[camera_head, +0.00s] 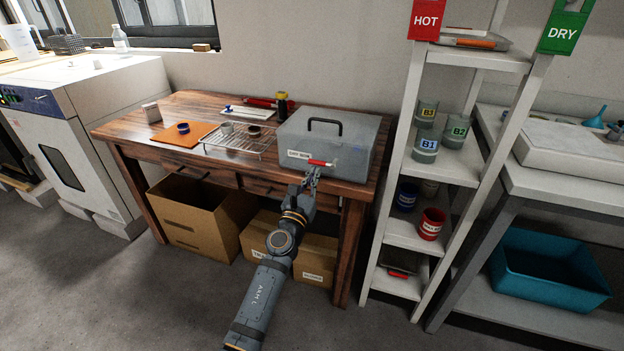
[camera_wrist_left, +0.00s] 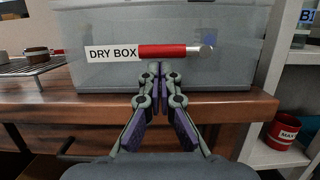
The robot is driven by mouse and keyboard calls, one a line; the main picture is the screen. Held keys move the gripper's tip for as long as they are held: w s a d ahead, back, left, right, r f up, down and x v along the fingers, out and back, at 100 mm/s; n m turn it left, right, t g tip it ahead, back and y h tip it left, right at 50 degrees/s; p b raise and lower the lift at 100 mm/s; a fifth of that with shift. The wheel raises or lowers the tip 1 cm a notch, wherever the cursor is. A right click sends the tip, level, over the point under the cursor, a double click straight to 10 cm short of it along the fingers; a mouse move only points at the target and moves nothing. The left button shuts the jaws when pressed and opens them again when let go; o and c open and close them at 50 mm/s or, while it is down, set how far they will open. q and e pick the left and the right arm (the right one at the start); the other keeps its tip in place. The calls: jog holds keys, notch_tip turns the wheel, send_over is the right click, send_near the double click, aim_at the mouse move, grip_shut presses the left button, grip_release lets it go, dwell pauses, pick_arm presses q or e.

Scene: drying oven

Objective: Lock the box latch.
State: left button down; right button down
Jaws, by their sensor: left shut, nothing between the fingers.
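The grey dry box (camera_head: 335,145) with a black top handle stands at the right end of the wooden table, its lid down. Its front also fills the top of the left wrist view (camera_wrist_left: 110,75). A red latch lever (camera_head: 321,162) with a metal end lies horizontally on the box front, right of the "DRY BOX" label; it also shows in the left wrist view (camera_wrist_left: 170,51). My left gripper (camera_head: 312,175) is shut and empty, its fingertips (camera_wrist_left: 154,70) just below the lever. I cannot tell whether they touch it. My right gripper is not in view.
A wire rack (camera_head: 240,138) and an orange mat (camera_head: 184,135) lie left of the box on the wooden table (camera_head: 130,130). A white shelf (camera_head: 400,235) with labelled cups stands close on the right. Cardboard boxes (camera_head: 190,225) sit under the table.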

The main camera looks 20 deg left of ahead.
pick_arm(q)
jog(key=shift+r, duration=0.1)
